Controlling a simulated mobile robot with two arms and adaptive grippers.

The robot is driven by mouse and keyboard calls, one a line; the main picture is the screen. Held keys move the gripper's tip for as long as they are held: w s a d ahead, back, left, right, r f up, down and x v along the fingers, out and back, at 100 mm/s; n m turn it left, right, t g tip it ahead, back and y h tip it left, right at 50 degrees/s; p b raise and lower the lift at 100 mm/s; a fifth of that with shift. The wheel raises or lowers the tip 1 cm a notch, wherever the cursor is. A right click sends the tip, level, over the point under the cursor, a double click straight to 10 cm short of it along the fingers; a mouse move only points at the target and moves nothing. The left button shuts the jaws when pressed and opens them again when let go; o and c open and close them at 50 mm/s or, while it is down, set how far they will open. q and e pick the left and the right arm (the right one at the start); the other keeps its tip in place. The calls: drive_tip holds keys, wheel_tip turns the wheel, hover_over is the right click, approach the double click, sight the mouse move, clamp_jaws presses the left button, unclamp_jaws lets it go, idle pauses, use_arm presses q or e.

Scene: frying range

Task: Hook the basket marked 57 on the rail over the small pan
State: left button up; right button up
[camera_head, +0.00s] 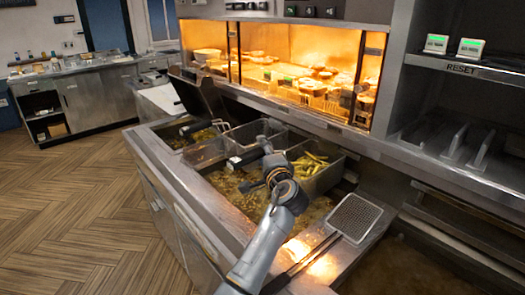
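Two wire baskets show at the fryer: one at the back (254,132), whose contents I cannot make out, and one holding green-yellow food pieces (312,166) at the right. No number 57 is readable on either. A smaller oil pan (203,137) lies at the far left end, and a larger oil pan (237,190) is nearer. My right gripper is not in view.
A flat mesh skimmer (355,217) lies at the front right, its long handle beside my arm. A raised dark lid (202,94) stands behind the small pan. A lit food warmer (285,65) runs along the back. Two green-screen timers (470,48) sit on the right shelf.

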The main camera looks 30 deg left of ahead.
use_arm(q)
drive_tip(key=v, duration=1.2)
